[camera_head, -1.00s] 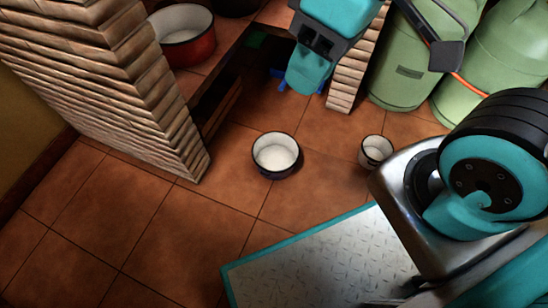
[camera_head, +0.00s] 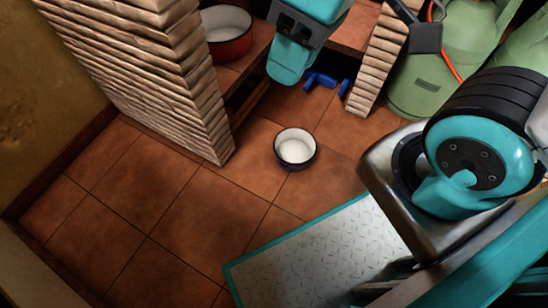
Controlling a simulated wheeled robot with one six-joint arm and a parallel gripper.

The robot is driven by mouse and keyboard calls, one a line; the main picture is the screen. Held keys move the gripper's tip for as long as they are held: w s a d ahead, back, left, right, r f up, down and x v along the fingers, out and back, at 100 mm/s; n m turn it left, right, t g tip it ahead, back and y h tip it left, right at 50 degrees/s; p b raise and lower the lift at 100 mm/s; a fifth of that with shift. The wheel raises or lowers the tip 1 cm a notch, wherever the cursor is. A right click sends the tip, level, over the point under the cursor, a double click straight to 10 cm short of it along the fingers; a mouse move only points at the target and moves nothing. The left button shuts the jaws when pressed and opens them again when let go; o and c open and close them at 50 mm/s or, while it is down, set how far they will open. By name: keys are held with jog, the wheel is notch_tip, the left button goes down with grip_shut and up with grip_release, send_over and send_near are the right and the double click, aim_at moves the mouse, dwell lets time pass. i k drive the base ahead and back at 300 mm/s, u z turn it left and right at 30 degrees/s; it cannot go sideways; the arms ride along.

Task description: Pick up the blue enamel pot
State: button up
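The blue enamel pot (camera_head: 295,150) stands upright on the tiled floor near the middle of the head view. It is round, with a dark blue outside, a dark rim and a white inside that looks empty. Nothing touches it. My arm hangs in from the top edge, above and apart from the pot. A dark block on a bar (camera_head: 425,38) at the upper right seems to be part of my gripper. The rest of the gripper is out of view, so its opening and anything in it cannot be seen.
A red pot (camera_head: 228,45) stands on the counter between brick pillars (camera_head: 205,125). A blue item (camera_head: 325,82) lies by the right pillar. Green gas cylinders (camera_head: 425,85) stand at the upper right. My base plate fills the lower right. Floor left of the pot is clear.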

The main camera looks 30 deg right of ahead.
aim_at(295, 148)
jog(key=u, duration=1.9)
jog(key=k, duration=0.45)
jog(key=z, duration=1.45)
